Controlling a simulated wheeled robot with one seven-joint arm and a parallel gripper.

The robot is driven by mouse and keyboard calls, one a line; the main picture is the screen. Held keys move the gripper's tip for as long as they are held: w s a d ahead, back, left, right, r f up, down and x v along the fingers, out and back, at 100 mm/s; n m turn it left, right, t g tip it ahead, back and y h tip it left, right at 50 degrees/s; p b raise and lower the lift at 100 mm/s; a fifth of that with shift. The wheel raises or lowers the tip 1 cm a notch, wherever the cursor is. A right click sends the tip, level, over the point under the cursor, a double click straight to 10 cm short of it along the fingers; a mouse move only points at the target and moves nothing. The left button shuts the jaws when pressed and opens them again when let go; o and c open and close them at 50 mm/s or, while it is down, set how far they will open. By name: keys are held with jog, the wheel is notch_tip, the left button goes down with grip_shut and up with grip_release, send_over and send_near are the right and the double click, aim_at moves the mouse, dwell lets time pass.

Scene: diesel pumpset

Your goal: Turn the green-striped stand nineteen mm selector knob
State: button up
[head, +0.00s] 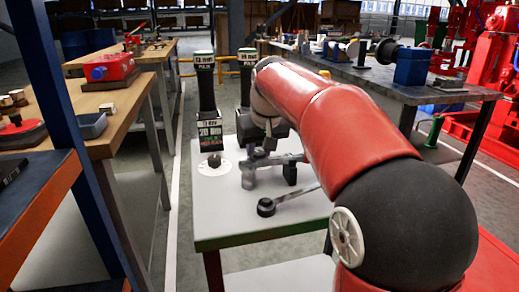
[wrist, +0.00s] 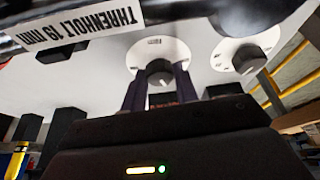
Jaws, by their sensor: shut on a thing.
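My gripper (wrist: 158,94) is shut on a selector knob (wrist: 159,75), its two dark fingers on either side of it. The knob sits on a round white dial plate (wrist: 146,54) on a white top. A plate lettered "THRENHOLT 19 mm" (wrist: 82,25) shows upside down at the upper left of the wrist view. In the head view my gripper (head: 250,178) is low over the white stand (head: 225,225), and the gripped knob is hidden there. Two dark posts with green-banded tops, a left one (head: 207,90) and a right one (head: 246,82), rise at its back.
A second dark knob (head: 214,160) on a white dial stands left of my gripper, below a "20 mm" label. A lever with a round black end (head: 266,207) lies toward the front. Benches stand at left and a dark table (head: 400,88) at back right.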

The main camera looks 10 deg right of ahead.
jog(key=o, duration=1)
jog(key=shift+r, duration=0.1)
jog(key=p+v, duration=0.1)
jog(key=v, duration=0.6)
jog(key=shift+s+r, duration=0.15)
jog(key=shift+r, duration=0.2)
